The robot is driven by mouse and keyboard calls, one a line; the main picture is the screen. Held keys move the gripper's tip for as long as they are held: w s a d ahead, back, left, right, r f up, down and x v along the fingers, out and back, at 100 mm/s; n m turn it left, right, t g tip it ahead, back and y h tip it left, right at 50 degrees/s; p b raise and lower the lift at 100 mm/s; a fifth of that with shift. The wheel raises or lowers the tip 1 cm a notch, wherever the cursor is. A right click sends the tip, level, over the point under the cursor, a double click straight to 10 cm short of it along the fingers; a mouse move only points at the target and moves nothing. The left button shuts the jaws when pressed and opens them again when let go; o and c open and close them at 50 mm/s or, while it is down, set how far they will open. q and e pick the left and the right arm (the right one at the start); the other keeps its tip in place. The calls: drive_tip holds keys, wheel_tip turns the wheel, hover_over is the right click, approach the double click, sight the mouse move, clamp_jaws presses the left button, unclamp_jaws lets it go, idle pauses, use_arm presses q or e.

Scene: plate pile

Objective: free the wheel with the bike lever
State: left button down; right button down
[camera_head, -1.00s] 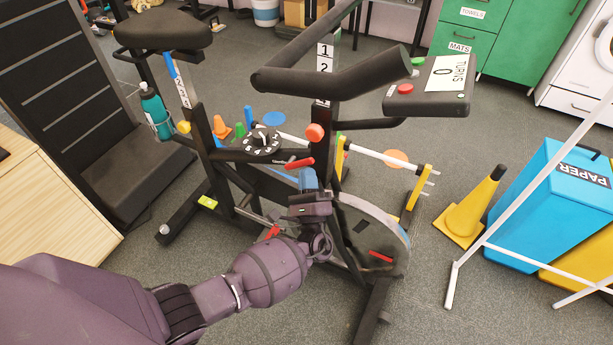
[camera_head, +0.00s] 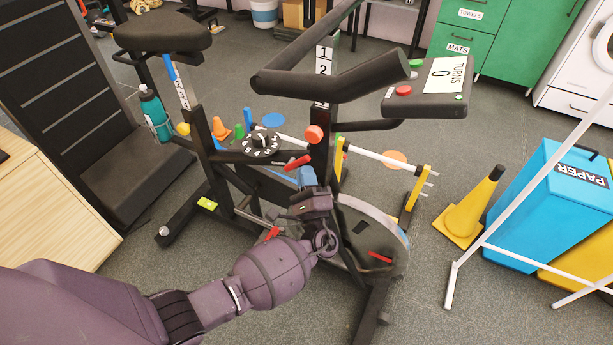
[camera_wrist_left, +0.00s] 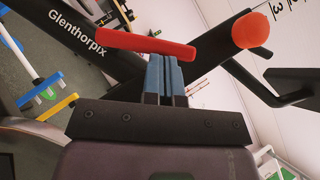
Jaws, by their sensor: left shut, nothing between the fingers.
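The exercise bike stands in the middle of the head view with its grey wheel (camera_head: 348,215) low at the front, partly hidden by my arm. A red lever (camera_head: 297,162) sticks out from the frame above the wheel. It also shows in the left wrist view as a red bar (camera_wrist_left: 145,45) just beyond my fingertips. My left gripper (camera_head: 306,176) has its blue fingers shut and empty, just below the lever. In the left wrist view the fingertips (camera_wrist_left: 164,60) overlap the lever's lower edge; I cannot tell whether they touch. My right gripper is not in view.
The handlebar (camera_head: 335,80) reaches above. A yellow cone (camera_head: 470,212) and a blue paper bin (camera_head: 550,205) stand at the right. Floor is open in front.

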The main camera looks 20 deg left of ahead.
sight(294, 162)
use_arm(q)
drive_tip(key=r+n+g, duration=0.1)
drive_tip(key=n, duration=0.1)
drive_tip(key=a+r+n+g+p, duration=0.1)
drive_tip(key=n+g, duration=0.1)
drive_tip(key=shift+r, duration=0.1)
drive_tip(key=shift+w+a+r+n+g, duration=0.1)
drive_tip(key=shift+a+r+n+g, duration=0.3)
drive_tip(key=shift+n, duration=0.3)
drive_tip(key=shift+a+r+n+g+h+p, duration=0.2)
drive_tip(key=shift+a+n+g+h+p, duration=0.1)
drive_tip(key=shift+n+g+h+p, duration=0.3)
drive_tip(key=shift+a, duration=0.2)
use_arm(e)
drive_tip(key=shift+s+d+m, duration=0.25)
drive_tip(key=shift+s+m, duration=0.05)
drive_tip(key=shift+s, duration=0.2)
use_arm(q)
drive_tip(key=shift+a, duration=0.15)
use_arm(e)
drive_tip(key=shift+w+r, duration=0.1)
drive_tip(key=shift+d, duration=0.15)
